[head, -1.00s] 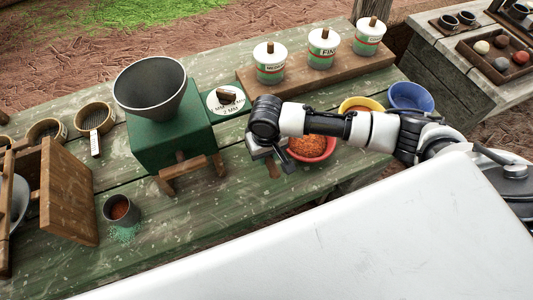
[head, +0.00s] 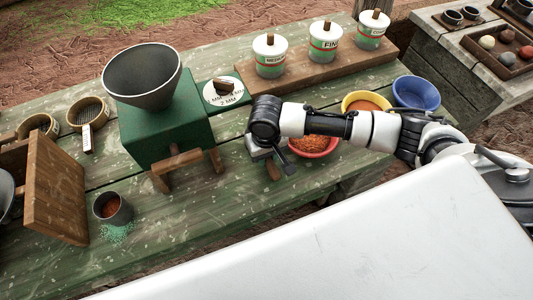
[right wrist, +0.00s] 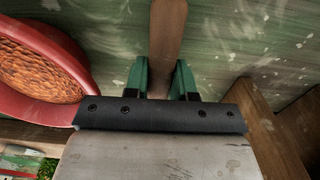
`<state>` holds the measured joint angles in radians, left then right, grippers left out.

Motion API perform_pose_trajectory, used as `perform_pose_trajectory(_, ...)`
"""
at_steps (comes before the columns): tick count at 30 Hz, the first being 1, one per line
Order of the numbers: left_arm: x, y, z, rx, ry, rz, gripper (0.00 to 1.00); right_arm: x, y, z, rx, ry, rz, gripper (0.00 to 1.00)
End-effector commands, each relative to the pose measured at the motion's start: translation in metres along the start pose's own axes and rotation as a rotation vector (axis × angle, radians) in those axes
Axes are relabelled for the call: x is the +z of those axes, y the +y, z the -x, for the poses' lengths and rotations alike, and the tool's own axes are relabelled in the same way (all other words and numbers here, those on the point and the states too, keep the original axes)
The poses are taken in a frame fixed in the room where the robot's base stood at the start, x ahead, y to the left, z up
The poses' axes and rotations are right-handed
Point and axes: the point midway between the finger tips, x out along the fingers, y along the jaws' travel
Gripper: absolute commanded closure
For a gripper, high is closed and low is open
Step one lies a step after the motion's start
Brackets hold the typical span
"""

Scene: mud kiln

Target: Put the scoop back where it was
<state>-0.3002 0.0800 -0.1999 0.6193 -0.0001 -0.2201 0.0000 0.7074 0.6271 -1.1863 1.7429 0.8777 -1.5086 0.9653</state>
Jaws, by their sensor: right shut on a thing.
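My right gripper (head: 271,158) is shut on a brown wooden handle (right wrist: 167,45), which fits the scoop. In the right wrist view the handle stands between the green fingertips and runs to the top edge. In the head view a short brown piece (head: 273,171) shows below the gripper. The scoop's head cannot be made out. The gripper is over the green table just left of the red bowl (head: 318,154); the arm hides part of this bowl of orange-brown grains. My left gripper is not in view.
The green mill (head: 175,135) with its grey hopper and wooden legs stands left of the gripper. A yellow bowl (head: 350,99) and a blue bowl (head: 415,82) are right. Lidded jars stand on a wooden board (head: 300,73) behind.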

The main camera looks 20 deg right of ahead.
Motion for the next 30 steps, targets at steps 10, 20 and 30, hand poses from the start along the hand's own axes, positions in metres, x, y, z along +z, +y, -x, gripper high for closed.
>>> perform_pose_trajectory(10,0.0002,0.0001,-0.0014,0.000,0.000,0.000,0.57,-0.0002,-0.0004,-0.0073,-0.001,0.000,0.000,1.00)
perform_pose_trajectory(20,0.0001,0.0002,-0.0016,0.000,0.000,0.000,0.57,-0.0001,-0.0004,-0.0099,-0.001,0.000,0.000,0.49)
perform_pose_trajectory(30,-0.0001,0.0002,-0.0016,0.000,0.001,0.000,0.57,-0.0002,-0.0002,-0.0075,-0.001,0.000,0.000,0.45)
